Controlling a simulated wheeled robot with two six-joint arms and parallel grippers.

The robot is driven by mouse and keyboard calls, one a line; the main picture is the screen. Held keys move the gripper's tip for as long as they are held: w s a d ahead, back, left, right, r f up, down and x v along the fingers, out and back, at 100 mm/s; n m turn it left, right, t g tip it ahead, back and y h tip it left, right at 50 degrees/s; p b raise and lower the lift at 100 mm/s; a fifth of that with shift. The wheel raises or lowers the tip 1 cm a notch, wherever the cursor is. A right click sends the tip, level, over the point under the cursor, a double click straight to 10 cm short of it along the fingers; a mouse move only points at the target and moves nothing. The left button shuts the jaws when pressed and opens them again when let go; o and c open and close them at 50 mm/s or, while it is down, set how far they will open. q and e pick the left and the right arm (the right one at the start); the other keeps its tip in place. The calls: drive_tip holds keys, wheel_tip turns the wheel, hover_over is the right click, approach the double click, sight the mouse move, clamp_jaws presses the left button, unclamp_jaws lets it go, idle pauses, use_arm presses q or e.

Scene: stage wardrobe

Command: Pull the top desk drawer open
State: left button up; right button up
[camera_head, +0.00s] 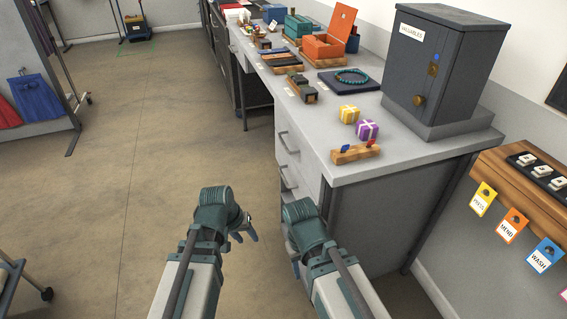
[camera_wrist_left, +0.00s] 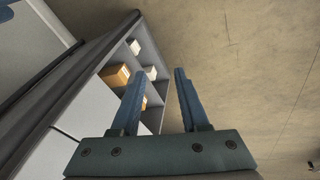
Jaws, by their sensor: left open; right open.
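The grey desk (camera_head: 400,160) stands right of centre in the head view, with a stack of drawers on its left-facing side. The top drawer (camera_head: 286,140) has a bar handle (camera_head: 283,143) and looks shut. Lower drawer handles show below it, partly hidden by my right arm. My left gripper (camera_head: 246,234) is open and empty, low over the floor to the left of the drawers and apart from them. In the left wrist view its two fingers (camera_wrist_left: 160,100) are spread with nothing between them. My right gripper (camera_head: 294,262) is near the desk's lower front, its fingers mostly hidden.
The desktop holds a dark safe (camera_head: 440,70), two gift boxes (camera_head: 358,122), a wooden block (camera_head: 355,153) and a bracelet pad (camera_head: 350,82). A shelf with tags (camera_head: 530,195) is at right. The left wrist view shows grey compartments with boxes (camera_wrist_left: 115,75). Floor (camera_head: 150,130) left of the desk is clear.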

use_arm(q)
drive_tip(key=w+d+f+n+t+h+b, duration=0.1)
drive_tip(key=w+d+f+h+b, duration=0.1)
drive_tip(key=w, duration=0.1)
drive_tip(key=n+t+h, duration=0.3)
drive_tip(key=n+t, duration=0.7)
drive_tip(key=t, duration=0.1)
approach(283, 142)
drive_tip(key=x, duration=0.3)
drive_tip(key=b+x, duration=0.1)
drive_tip(key=x, duration=0.2)
drive_tip(key=b+x, duration=0.1)
drive_tip(key=x, duration=0.3)
drive_tip(key=shift+d+f, duration=0.1)
drive_tip(key=shift+f, duration=0.2)
use_arm(e)
wheel_tip(283, 142, down, 6)
use_arm(q)
drive_tip(key=shift+s, duration=0.1)
use_arm(e)
drive_tip(key=shift+f, duration=0.1)
use_arm(q)
clamp_jaws()
